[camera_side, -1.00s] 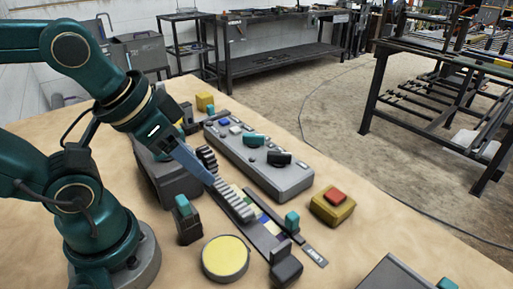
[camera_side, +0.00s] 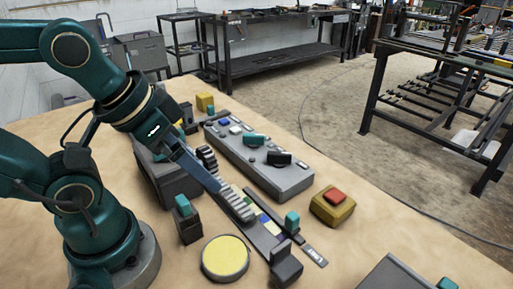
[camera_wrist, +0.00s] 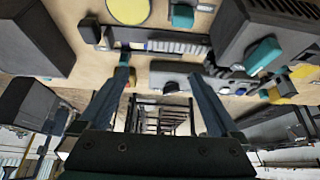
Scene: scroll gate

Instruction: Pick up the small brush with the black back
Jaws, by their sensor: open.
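My gripper (camera_side: 216,186) reaches down and to the right over the bench in the side view. In the wrist view its two fingers stand wide apart with nothing seen between them (camera_wrist: 161,76). A pale ridged piece (camera_side: 238,205) lies just beyond the visible fingertip, along a dark strip; a gap or contact cannot be told. It also shows in the wrist view (camera_wrist: 178,47). A darker ridged piece (camera_side: 207,158) lies behind the finger. I cannot tell for sure which piece, if any, is the small brush with the black back.
A grey console (camera_side: 265,170) with teal and black knobs lies behind the strip. A yellow disc (camera_side: 225,258) lies in front. A yellow block with a red top (camera_side: 331,205) stands at the right. A dark block with a teal top (camera_side: 187,220) stands near my arm.

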